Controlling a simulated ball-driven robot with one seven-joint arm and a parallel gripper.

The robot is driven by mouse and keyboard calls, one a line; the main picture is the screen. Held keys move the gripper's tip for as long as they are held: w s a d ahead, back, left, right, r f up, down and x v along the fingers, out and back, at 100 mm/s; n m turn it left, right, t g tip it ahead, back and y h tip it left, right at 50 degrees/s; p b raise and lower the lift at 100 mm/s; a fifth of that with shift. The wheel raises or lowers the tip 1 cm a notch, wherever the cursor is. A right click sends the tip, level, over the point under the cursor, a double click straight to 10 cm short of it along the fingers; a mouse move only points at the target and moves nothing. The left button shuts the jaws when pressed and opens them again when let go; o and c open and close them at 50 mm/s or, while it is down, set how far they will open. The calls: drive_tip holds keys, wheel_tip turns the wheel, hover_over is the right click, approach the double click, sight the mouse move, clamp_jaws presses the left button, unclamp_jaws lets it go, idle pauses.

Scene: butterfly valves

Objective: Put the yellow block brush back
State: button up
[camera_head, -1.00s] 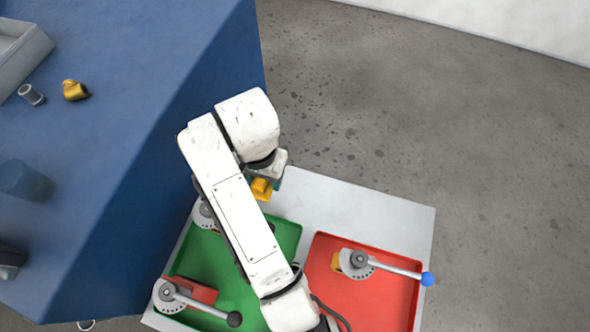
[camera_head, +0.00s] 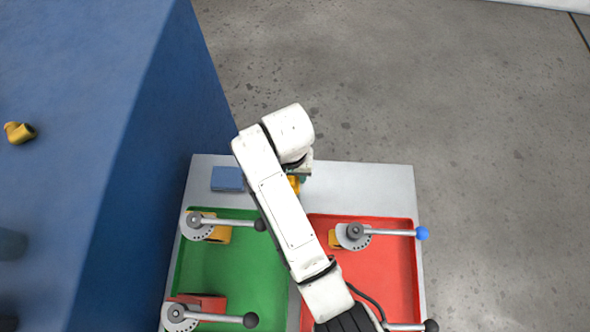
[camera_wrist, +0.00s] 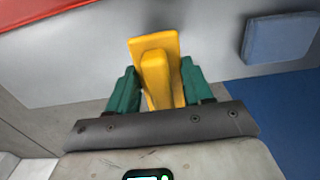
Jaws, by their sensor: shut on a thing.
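The yellow block brush (camera_wrist: 155,65) is between the green fingers of my gripper (camera_wrist: 155,92) in the wrist view. It has a flat plate with a narrower block standing out from it. In the head view a small part of the brush (camera_head: 295,184) shows beside my arm, over the far strip of the light grey table (camera_head: 370,180). My gripper is shut on it. My arm hides most of the gripper in the head view. I cannot tell whether the brush touches the table.
A blue block (camera_head: 228,179) lies left on the table's far strip. The green tray (camera_head: 230,270) and red tray (camera_head: 385,280) hold valves with long levers. A blue bench (camera_head: 90,80) stands left, with a yellow fitting (camera_head: 19,132) on it. The strip right of my gripper is clear.

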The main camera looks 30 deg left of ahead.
drive_tip(key=shift+w+d+f, duration=0.35)
drive_tip(key=shift+f, duration=0.15)
drive_tip(key=shift+w+f, duration=0.1)
drive_tip(key=shift+f, duration=1.6)
drive_tip(key=shift+f, duration=0.15)
drive_tip(key=o, duration=1)
drive_tip(key=shift+d, duration=0.1)
wheel_tip(320, 180, up, 12)
drive_tip(key=shift+r, duration=0.2)
